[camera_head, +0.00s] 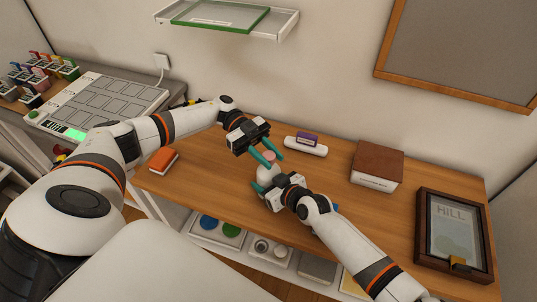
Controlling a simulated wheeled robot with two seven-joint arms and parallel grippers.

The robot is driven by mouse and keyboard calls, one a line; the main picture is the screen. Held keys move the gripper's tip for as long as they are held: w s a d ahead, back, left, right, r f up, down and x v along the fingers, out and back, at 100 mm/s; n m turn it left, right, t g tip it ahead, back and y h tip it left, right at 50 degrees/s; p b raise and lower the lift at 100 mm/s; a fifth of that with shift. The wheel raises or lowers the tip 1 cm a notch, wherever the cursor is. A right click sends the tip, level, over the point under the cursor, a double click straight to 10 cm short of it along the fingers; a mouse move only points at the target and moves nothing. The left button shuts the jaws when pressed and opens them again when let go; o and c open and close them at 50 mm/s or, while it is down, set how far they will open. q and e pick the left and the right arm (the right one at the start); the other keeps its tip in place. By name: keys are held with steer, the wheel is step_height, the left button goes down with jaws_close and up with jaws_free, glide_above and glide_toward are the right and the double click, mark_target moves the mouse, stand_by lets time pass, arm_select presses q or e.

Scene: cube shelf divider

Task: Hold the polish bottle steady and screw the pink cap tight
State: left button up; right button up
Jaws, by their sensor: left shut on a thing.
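The polish bottle (266,174), pale and small, stands on the wooden desk near its middle. Its pink cap (269,157) is at the top of the bottle. My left gripper (266,157) reaches in from above and is shut on the pink cap with its teal fingers. My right gripper (262,186) is low beside the bottle, one teal fingertip showing at its left. The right gripper's body hides the bottle's lower part, so its hold on the bottle cannot be made out.
Behind the bottle lies a white case with a purple box (307,139) on it. An orange notebook (163,160) lies left. A brown-topped box (377,165) and a framed "HILL" picture (454,235) are at the right. A shelf (283,27) hangs above.

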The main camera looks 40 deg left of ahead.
mark_target(269, 155)
arm_select(q)
steer(key=shift+m+g+y, duration=0.5)
steer(key=shift+m+g, duration=0.6)
steer(key=shift+g, duration=0.4)
steer(key=o, duration=1)
step_height(269, 155, up, 10)
